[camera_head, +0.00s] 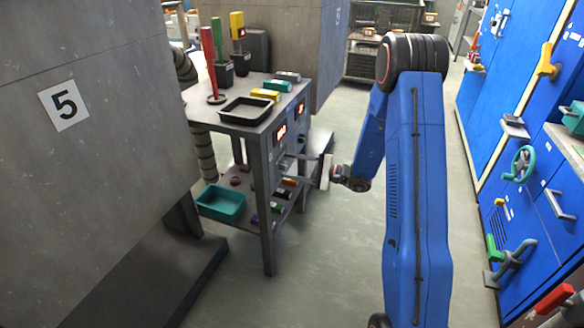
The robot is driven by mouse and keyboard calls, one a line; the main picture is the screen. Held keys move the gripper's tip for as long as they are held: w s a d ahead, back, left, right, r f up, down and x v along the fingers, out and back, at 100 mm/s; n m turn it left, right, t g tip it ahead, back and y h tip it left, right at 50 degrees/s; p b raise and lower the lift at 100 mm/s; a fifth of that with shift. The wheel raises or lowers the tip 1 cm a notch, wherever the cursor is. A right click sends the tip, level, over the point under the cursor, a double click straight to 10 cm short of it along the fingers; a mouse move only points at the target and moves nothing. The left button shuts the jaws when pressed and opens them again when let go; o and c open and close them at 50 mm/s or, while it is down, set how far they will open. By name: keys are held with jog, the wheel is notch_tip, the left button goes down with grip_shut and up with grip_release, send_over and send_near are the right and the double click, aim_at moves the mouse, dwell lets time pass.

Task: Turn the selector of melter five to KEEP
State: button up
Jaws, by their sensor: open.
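A white plate with a black 5 (64,106) is on the large grey housing (100,170) at the left. Beside it stands a grey metal stand (266,175) with a control panel on its right face. The panel carries two lit red displays, a nearer one (281,133) and a farther one (300,111). Small controls sit below them, too small to tell which is the selector or where it points. My gripper (318,172) is open in front of this panel, at about the height of its lower part. I cannot tell whether it touches anything.
A black tray (231,112), red, green and yellow upright tools and coloured blocks occupy the stand's top. A teal bin (221,203) and small blocks lie on its lower shelf. Blue cabinets (533,205) with projecting handles line the right. The floor (330,265) between is clear.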

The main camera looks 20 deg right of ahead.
jog(key=c, duration=1)
jog(key=shift+c, duration=0.2)
jog(key=shift+m, duration=0.3)
jog(key=m, duration=0.4)
jog(key=shift+f+t, duration=0.1)
jog(key=shift+t, duration=0.2)
jog(key=shift+f+m, duration=0.1)
jog(key=shift+m, duration=2.1)
jog(key=shift+s, duration=0.1)
jog(key=o, duration=1)
